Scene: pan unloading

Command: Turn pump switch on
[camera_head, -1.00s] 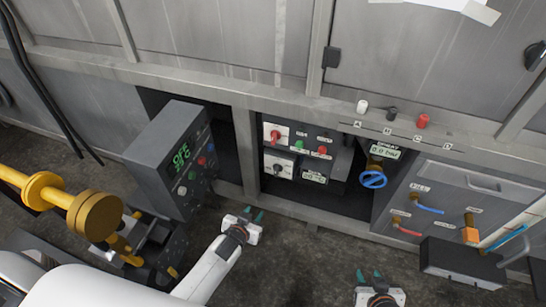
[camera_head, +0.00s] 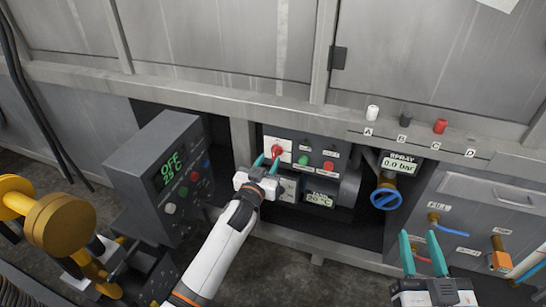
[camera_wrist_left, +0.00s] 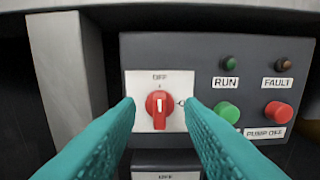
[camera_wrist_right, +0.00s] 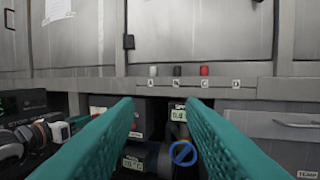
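The pump panel (camera_wrist_left: 205,70) is a dark box with a red rotary switch (camera_wrist_left: 158,106) on a white plate. "OFF" is printed above the knob, whose white mark stands vertical. A green button (camera_wrist_left: 227,112) and a red button (camera_wrist_left: 277,113) labelled "PUMP OFF" sit to its right. The red switch also shows in the head view (camera_head: 277,151). My left gripper (camera_head: 267,163) is open in front of it, with the knob between its teal fingers in the left wrist view and no contact visible. My right gripper (camera_head: 423,253) is open and empty at lower right.
A control box reading "OFF" (camera_head: 150,170) stands left. A blue valve wheel (camera_head: 385,199) and the spray display (camera_head: 398,163) are right of the panel. White, black and red knobs line the ledge above. Yellow pipe fittings (camera_head: 62,222) fill the lower left.

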